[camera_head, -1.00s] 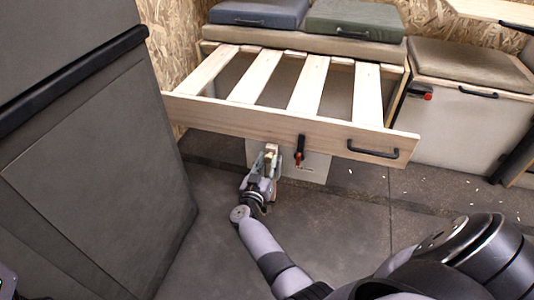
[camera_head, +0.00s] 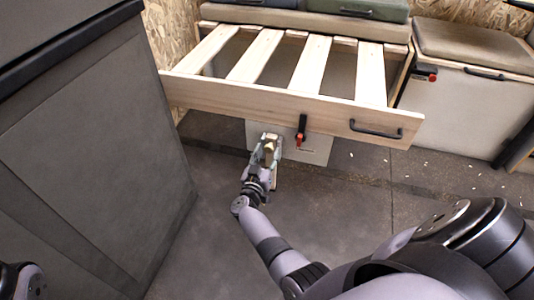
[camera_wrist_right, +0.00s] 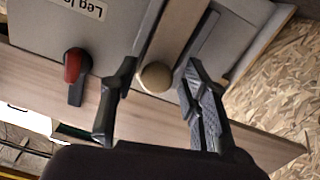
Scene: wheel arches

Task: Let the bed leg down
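The bed (camera_head: 290,103) is a slatted wooden frame, pulled out, with a pale front board. My right gripper (camera_head: 268,146) is just below that board in the head view. In the right wrist view, the bed leg (camera_wrist_right: 172,35) is a wooden bar ending in a round knob (camera_wrist_right: 155,77). The fingers of the right gripper (camera_wrist_right: 158,68) stand apart on either side of the leg's knob end, with a gap to the left finger. A red-and-black latch handle (camera_wrist_right: 74,75) is beside the leg; it also shows in the head view (camera_head: 301,130). My left gripper is out of view.
A grey panel (camera_wrist_right: 110,35) with a partly cut-off "Leg" label is behind the leg. A black pull handle (camera_head: 375,130) is on the front board. A tall grey cabinet (camera_head: 95,170) stands left; a cushioned bench (camera_head: 465,108) is right.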

